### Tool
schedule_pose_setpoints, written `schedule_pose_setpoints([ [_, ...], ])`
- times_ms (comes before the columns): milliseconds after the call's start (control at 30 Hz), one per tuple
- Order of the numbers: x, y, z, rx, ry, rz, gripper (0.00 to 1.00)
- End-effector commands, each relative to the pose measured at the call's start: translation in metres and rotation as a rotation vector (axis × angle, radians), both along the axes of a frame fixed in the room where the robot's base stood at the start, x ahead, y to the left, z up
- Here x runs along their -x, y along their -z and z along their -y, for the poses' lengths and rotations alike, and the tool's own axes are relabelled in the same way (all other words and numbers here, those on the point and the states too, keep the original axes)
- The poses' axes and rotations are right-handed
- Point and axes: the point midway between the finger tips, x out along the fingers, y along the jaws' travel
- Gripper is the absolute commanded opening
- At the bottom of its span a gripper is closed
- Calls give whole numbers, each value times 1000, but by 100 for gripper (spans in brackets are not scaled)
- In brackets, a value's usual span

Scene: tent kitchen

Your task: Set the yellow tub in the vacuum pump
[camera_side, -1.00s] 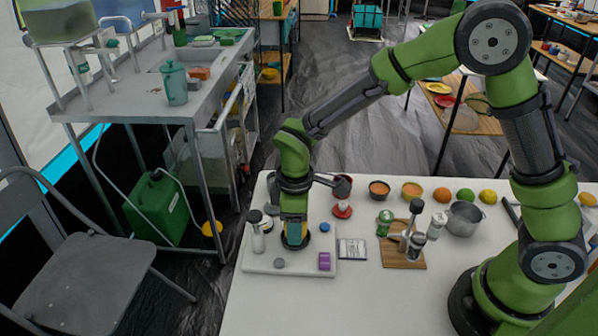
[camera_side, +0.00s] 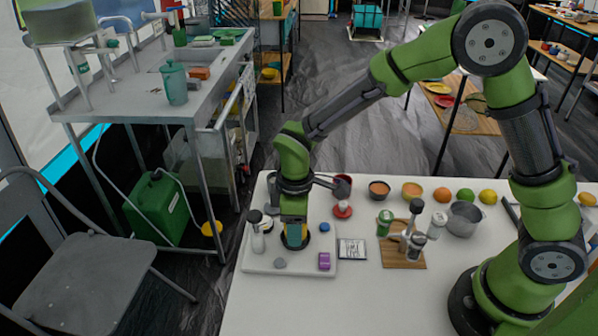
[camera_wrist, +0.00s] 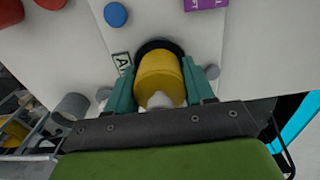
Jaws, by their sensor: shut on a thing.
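The yellow tub (camera_wrist: 160,72) stands between the two teal fingers of my gripper (camera_wrist: 161,88), which are shut on its sides. My gripper (camera_side: 295,238) points down over the white board in the side view, where it mostly hides the tub. A black round ring (camera_wrist: 158,46) shows around the tub's far side, at board level; it looks like the seat of the vacuum pump. A small label lies beside the ring. I cannot tell whether the tub's base rests fully inside the ring, since the tub and fingers cover most of it.
The white board (camera_side: 255,265) also carries a purple block (camera_side: 324,261), a blue disc (camera_side: 325,228), a grey disc (camera_side: 280,263) and a dark-topped bottle (camera_side: 257,238). A wooden board (camera_side: 390,262) with several containers stands to the right.

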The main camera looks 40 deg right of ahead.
Motion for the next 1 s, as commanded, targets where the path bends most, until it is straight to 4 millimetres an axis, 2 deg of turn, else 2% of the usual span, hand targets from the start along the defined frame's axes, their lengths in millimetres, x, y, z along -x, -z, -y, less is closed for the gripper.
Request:
schedule_pose_setpoints([
  [300,0,-9,0,-1,0,2,36],
  [1000,0,-9,0,-1,0,1,36],
])
